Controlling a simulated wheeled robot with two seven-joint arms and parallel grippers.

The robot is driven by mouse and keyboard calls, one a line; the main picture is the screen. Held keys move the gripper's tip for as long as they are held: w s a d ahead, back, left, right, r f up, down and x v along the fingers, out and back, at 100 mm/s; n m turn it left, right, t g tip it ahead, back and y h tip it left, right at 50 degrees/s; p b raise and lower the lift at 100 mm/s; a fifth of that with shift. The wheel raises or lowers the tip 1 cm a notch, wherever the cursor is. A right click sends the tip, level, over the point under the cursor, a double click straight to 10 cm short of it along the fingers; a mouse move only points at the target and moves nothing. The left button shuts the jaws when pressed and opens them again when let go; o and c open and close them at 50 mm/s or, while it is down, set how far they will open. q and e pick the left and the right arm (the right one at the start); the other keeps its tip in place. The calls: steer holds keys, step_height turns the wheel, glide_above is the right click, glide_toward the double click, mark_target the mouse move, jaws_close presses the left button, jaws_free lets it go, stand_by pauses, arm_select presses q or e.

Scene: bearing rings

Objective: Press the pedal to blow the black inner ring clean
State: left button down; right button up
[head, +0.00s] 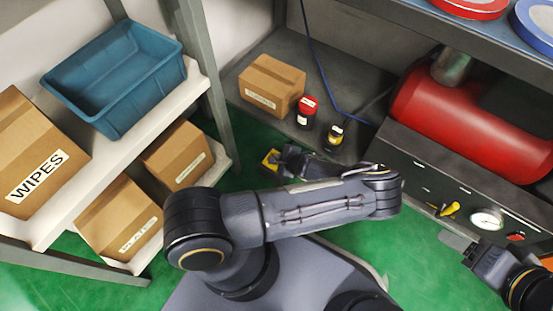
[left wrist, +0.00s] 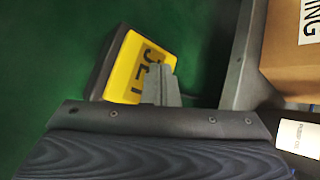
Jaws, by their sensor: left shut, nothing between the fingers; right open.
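The yellow pedal (head: 270,160) sits low over the green floor, left of the black bottle. In the left wrist view the pedal (left wrist: 126,68) has a dark edge and black lettering that seems to read JET. My left gripper (head: 281,162) is beside the pedal in the head view. Its shut, empty fingers (left wrist: 160,84) overlap the pedal's right part in the left wrist view; I cannot tell if they touch it. My right gripper (head: 458,243) is open and empty at the right, in front of the compressor's panel. I see no black inner ring.
A red compressor tank (head: 455,120) with a gauge (head: 487,220) stands at right. A red-capped jar (head: 307,112), a yellow-labelled bottle (head: 335,136) and a carton (head: 271,86) stand behind the pedal. A shelf at left holds a blue bin (head: 115,80) and cartons.

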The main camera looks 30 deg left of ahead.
arm_select(q)
step_height(320, 180, up, 5)
steer(key=p, duration=0.3)
steer(key=shift+p, duration=0.4)
stand_by(0.7)
steer(key=s+d+r+n+g+h, duration=0.1)
steer(key=s+d+r+n+h, duration=0.2)
steer(key=r, duration=0.6)
steer(key=s+r+n+g+h, duration=0.1)
steer(key=s+r+n+h, duration=0.15)
steer(key=r+n, duration=0.5)
steer(key=s+d+r+n+g+h, duration=0.1)
steer(key=s+d+r+n+h, duration=0.2)
steer(key=r, duration=0.8)
steer(key=s+r+n+t+h, duration=0.2)
steer(key=s+r+t+h, duration=0.25)
steer(key=s+r, duration=0.95)
step_height(320, 180, up, 38)
steer(key=p, duration=3.7)
steer(key=shift+w+r+y, duration=0.2)
steer(key=shift+w+y, duration=0.2)
